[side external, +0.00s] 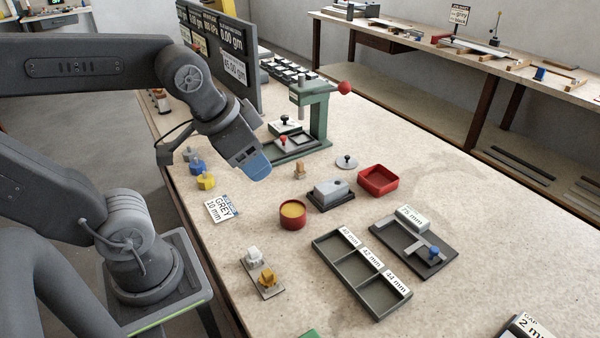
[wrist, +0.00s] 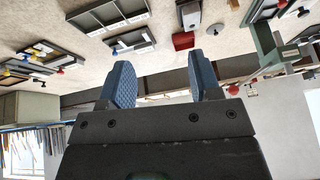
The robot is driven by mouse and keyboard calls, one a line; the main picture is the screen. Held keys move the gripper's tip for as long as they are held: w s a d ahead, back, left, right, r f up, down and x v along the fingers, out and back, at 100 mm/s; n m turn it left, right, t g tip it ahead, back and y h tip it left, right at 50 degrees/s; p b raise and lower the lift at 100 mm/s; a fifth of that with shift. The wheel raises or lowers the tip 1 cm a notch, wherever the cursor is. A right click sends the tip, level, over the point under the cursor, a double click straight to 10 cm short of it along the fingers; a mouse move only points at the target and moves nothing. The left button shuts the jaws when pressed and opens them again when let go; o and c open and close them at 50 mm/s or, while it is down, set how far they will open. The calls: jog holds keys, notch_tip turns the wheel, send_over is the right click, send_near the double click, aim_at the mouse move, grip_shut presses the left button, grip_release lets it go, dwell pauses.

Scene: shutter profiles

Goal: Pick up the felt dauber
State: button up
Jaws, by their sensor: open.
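A small tan, upright peg-like piece (side external: 299,170) stands on the bench in the side external view. It looks like the felt dauber, but it is too small to be sure. A red round pot (side external: 292,214) with yellow contents stands in front of it. My gripper (side external: 257,172) is above the bench, to the left of the tan piece and apart from it. Its blue fingers also show in the wrist view (wrist: 161,82), spread apart with nothing between them. I cannot clearly pick out the tan piece in the wrist view.
A green press (side external: 318,115) stands behind the tan piece. A grey block on a base (side external: 331,193), a red tray (side external: 378,180), a knobbed disc (side external: 346,162) and a divided tray (side external: 335,253) lie to the right. Yellow (side external: 206,181) and blue knobs are at left.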

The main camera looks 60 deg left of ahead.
jog(key=w+a+m+g+y, duration=0.1)
jog(key=w+a+m+g, duration=0.1)
jog(key=w+a+m, duration=0.35)
jog(key=m+g+y, duration=0.3)
jog(key=m, duration=0.9)
send_near(300, 162)
jog(key=shift+n, duration=0.25)
jog(key=x, duration=0.6)
jog(key=shift+a+f, duration=0.2)
jog(key=shift+a, duration=0.15)
jog(key=shift+x, duration=2.65)
jog(key=shift+d+f, duration=0.1)
jog(key=shift+d, duration=0.1)
jog(key=c, duration=1)
